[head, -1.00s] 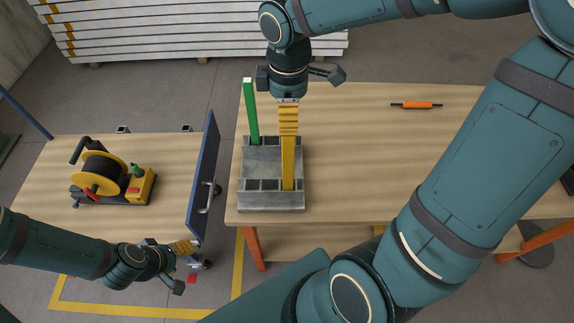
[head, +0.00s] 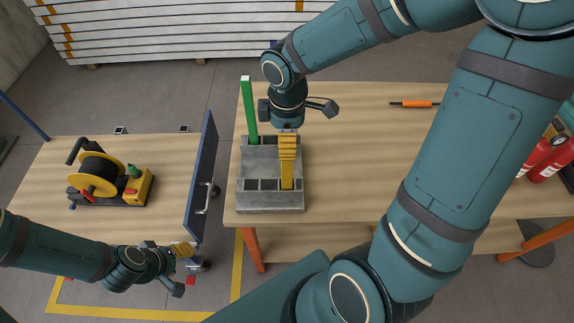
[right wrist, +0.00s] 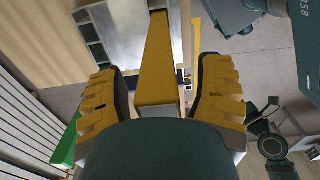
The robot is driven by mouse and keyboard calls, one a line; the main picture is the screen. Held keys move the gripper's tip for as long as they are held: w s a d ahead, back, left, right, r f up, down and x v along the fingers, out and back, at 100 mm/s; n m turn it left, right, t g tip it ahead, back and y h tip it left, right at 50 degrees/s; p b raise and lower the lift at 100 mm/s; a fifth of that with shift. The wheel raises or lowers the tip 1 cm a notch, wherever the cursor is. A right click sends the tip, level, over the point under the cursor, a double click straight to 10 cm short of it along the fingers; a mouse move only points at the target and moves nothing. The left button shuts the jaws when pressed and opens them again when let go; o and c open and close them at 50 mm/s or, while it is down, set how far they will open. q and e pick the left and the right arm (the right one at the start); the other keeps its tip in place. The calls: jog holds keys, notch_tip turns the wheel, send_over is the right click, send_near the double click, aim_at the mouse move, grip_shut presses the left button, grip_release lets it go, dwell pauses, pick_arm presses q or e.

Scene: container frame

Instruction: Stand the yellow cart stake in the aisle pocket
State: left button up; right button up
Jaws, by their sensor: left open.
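The yellow stake (head: 287,174) stands upright, its lower end at the right of the front pocket row of the grey block (head: 270,207). How deep it sits is not clear. My right gripper (head: 287,150) points down over the upper stake, hiding its top. In the right wrist view the stake (right wrist: 155,60) runs between the fingers, with a visible gap on the right side. My left gripper (head: 190,248) is open and empty by the blue panel's lower end. Nothing marks which pocket is the aisle pocket.
A green stake (head: 249,108) stands in the block's back row, close left of my right gripper. The blue panel (head: 203,175) rises left of the block. A cable reel (head: 97,172) is on the left table. An orange tool (head: 415,104) lies on the right table's clear surface.

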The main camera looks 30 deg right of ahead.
grip_shut()
